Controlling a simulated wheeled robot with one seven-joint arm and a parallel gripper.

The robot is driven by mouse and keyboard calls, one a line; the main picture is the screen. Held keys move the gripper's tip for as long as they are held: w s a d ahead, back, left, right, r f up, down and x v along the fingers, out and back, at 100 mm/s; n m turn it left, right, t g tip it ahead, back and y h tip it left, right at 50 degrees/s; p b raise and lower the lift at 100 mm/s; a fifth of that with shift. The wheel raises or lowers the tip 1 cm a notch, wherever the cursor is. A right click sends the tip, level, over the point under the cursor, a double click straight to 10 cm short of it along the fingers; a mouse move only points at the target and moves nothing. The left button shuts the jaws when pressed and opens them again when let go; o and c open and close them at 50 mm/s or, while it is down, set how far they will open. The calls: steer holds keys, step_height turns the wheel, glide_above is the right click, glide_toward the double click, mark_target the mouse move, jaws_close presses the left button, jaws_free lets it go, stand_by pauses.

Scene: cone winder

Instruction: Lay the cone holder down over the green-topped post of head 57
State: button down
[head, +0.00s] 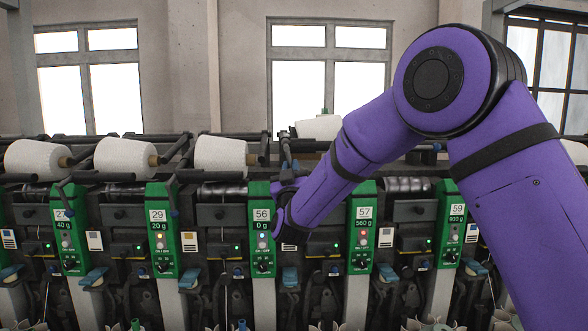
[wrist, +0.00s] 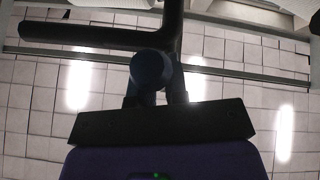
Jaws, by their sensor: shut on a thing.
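My gripper (wrist: 152,94) is shut on the blue knob of the cone holder (wrist: 90,37), a dark bar that crosses the upper left of the wrist view. In the head view my purple forearm reaches down between heads 56 and 57, and the gripper is mostly hidden at its end. Dark bars rise there, but I cannot tell clearly which is the holder. A white cone (head: 318,127) shows behind my arm, higher than the cones at left.
The green post of head 56 (head: 262,228) stands close left of my forearm. The post of head 59 (head: 452,225) is farther right. Dark bars and handles crowd the machine front.

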steer(key=shift+w+a+f+m+g+h, duration=0.1)
steer(key=shift+m+g+h, duration=0.05)
steer(key=shift+m+h, duration=0.7)
steer(key=shift+a+f+m+g+h, duration=0.1)
steer(key=shift+m+g+h, duration=0.05)
steer(key=shift+m+h, duration=0.65)
steer(key=shift+a+r+m+h, duration=0.1)
steer(key=shift+a+m+h, duration=0.15)
steer(key=shift+m, duration=0.4)
steer(key=c, duration=1.1)
jaws_free()
steer(key=shift+c, duration=0.2)
steer(key=shift+a, duration=0.1)
steer(key=v, duration=1)
steer(key=shift+s, duration=0.4)
